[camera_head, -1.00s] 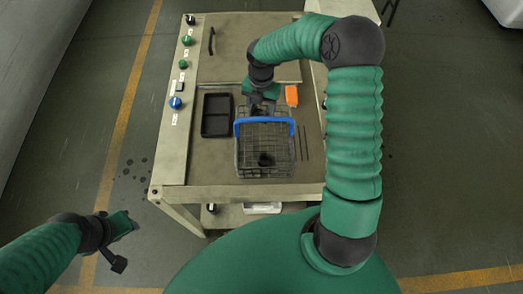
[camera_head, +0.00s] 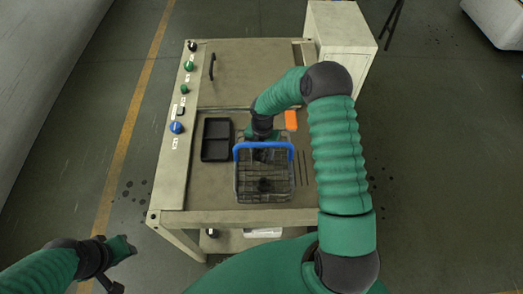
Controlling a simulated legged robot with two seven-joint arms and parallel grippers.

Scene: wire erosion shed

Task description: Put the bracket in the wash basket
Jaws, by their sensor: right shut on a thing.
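The wash basket (camera_head: 240,185) is a wire basket with a blue handle across its far part, standing on the near part of the bench. My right gripper (camera_head: 262,143) points down over the basket's far end, behind the handle. It is shut on a small dark thing (camera_head: 262,155), which I take for the bracket; the handle and jaws partly hide it, and its shape is unclear. Another dark patch (camera_head: 265,185) shows inside the basket; I cannot tell if it is a part or a shadow. My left gripper (camera_head: 122,250) hangs off the bench at the lower left, its jaws unclear.
A black two-compartment tray (camera_head: 216,155) lies left of the basket. An orange block (camera_head: 291,120) lies behind it to the right, and thin dark rods (camera_head: 304,168) lie at its right. Buttons (camera_head: 177,127) line the bench's left edge. A pale cabinet (camera_head: 341,45) stands behind.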

